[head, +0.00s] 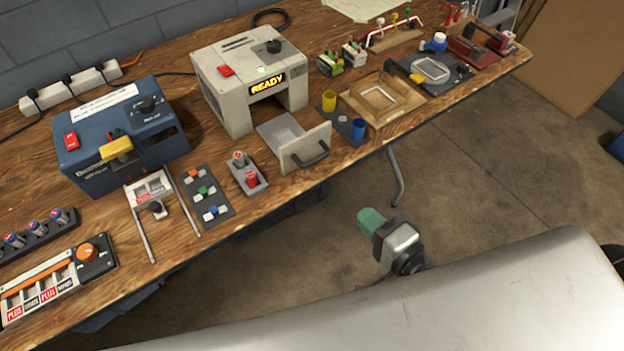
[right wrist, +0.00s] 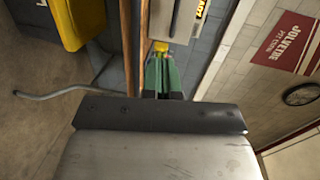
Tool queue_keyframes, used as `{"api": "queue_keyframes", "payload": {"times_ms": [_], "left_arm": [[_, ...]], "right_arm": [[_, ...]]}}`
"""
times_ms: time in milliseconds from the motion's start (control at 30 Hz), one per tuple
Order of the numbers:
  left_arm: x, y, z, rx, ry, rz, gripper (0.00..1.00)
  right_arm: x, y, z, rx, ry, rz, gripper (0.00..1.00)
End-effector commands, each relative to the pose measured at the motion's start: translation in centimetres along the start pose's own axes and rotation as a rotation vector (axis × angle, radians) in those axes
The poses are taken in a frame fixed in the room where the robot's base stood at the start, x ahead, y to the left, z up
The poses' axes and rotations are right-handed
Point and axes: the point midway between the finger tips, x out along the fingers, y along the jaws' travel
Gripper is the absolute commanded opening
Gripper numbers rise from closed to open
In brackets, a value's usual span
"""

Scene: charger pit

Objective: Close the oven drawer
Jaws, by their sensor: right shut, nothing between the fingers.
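The beige oven (head: 222,101) stands on the wooden workbench with a lit READY sign on its front. Its drawer (head: 296,146) is pulled out towards the front edge of the bench, with a grey tray behind a beige front panel and a dark handle (head: 312,157). My right gripper (head: 370,220) has green fingertips and is in front of the bench, right of and nearer than the drawer, apart from it. In the right wrist view the green fingers (right wrist: 163,76) are together with nothing between them. My left gripper is out of view.
A red-cup holder (head: 247,178) stands left of the drawer. A plate with a yellow cup (head: 329,101) and a blue cup (head: 358,130) stands right of it. A blue machine (head: 95,155) is farther left. Floor (head: 480,190) in front of the bench is clear.

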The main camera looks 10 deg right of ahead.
Motion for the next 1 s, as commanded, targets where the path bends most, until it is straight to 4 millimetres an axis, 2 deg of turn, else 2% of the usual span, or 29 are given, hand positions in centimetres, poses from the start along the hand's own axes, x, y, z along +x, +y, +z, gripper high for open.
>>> {"api": "queue_keyframes", "payload": {"times_ms": [133, 267, 600, 700, 833, 1000], "left_arm": [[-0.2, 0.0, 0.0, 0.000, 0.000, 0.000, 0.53], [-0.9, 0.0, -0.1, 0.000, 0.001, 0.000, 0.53], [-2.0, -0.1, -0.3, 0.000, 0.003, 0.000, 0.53], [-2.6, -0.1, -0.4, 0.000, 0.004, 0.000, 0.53], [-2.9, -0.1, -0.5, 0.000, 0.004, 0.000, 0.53], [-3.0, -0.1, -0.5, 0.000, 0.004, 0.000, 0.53]], "right_arm": [[0.6, -1.0, 0.0, 0.020, 0.000, -0.023, 0.00], [2.5, -1.2, 0.0, 0.021, 0.001, -0.024, 0.00], [9.8, -1.2, 0.1, 0.018, -0.001, -0.022, 0.00], [11.4, -1.8, 0.1, 0.018, -0.001, -0.022, 0.00], [12.8, -2.1, 0.0, 0.016, 0.000, -0.020, 0.00], [13.6, -2.3, 0.1, 0.016, -0.002, -0.018, 0.00]]}}
